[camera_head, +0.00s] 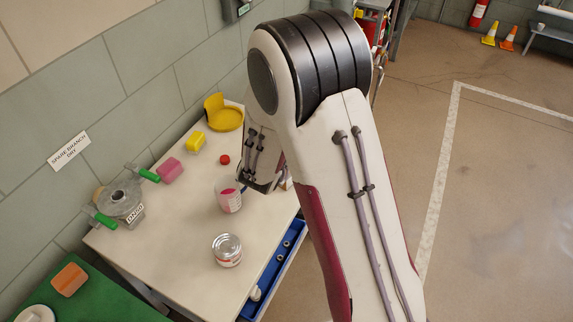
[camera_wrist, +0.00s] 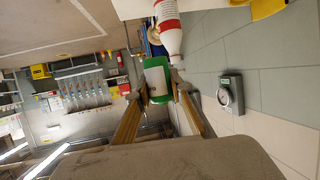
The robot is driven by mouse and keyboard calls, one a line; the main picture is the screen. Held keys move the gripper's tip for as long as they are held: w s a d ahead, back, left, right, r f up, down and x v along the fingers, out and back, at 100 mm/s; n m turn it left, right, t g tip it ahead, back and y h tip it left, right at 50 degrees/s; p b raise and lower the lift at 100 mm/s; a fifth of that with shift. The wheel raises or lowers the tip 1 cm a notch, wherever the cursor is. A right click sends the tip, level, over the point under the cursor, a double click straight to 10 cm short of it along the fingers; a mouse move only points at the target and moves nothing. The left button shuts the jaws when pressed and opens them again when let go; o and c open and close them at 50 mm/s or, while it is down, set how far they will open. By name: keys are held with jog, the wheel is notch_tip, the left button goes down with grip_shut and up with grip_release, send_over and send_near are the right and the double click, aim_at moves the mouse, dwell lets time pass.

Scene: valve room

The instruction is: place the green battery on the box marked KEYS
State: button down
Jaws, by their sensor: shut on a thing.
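In the wrist view my gripper (camera_wrist: 156,88) is shut on the green battery (camera_wrist: 157,78), a green block with a white face, held between the two fingertips. The wrist view is strongly tilted, and I see no surface directly under the battery. In the head view my own arm hides the gripper and the battery. I cannot make out a box marked KEYS in either view; it may be hidden behind my arm or out of frame.
The white table (camera_head: 170,255) holds a metal valve body (camera_head: 122,203) with green handles, a pink block (camera_head: 169,170), a yellow block (camera_head: 196,142), a red ball (camera_head: 224,159), a cup (camera_head: 229,196) and a can (camera_head: 227,250). A white bottle (camera_wrist: 169,38) shows close beyond the battery.

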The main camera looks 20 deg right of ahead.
jog(key=shift+w+a+f+n+t, duration=0.2)
jog(key=shift+a+f+n+t, duration=0.1)
jog(key=shift+a, duration=0.25)
send_over(287, 173)
jog(key=w, duration=0.3)
jog(key=shift+d+f, duration=0.25)
jog(key=shift+f, duration=1.2)
jog(key=shift+d+f, duration=0.2)
jog(key=shift+f, duration=1.2)
jog(key=shift+f, duration=2.1)
jog(key=shift+f+y, duration=0.1)
jog(key=shift+y, duration=0.2)
jog(key=c, duration=1.8)
grip_release()
